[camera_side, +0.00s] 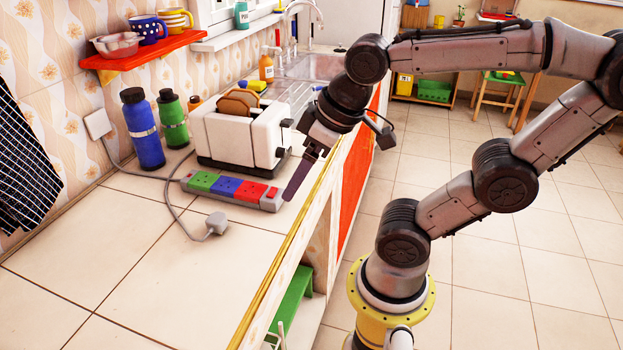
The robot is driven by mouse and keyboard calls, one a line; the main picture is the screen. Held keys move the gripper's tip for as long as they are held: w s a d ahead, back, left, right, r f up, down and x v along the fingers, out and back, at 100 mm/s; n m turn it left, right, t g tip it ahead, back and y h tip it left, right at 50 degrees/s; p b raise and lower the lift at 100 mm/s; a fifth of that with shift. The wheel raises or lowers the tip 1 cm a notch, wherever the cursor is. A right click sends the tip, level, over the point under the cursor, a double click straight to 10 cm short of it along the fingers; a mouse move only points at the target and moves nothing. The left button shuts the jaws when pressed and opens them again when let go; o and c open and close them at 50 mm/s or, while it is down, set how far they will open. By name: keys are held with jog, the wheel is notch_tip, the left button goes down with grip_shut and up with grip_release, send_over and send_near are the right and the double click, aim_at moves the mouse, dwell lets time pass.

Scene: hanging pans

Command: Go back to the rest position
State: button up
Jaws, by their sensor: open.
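My gripper (303,176) points down and to the left over the front edge of the counter, in front of the toaster. Its fingers are seen nearly edge-on, with nothing visible held between them. The fingertips are close to the right end of the power strip (229,186), which has green, blue and red sections; I cannot tell whether they touch it. The white toaster (236,138) with bread slices in its slots stands just behind and left of the gripper.
Blue (143,130) and green (173,120) bottles stand left of the toaster. A red shelf (140,58) holds cups and a bowl. The sink (315,67) is behind. The counter's front left is clear.

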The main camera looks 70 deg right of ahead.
jog(key=shift+s+f+t, duration=0.15)
jog(key=shift+s+f, duration=0.1)
jog(key=shift+s, duration=0.25)
jog(key=shift+s+f+t, duration=0.15)
jog(key=shift+s+f, duration=0.1)
jog(key=shift+s, duration=0.2)
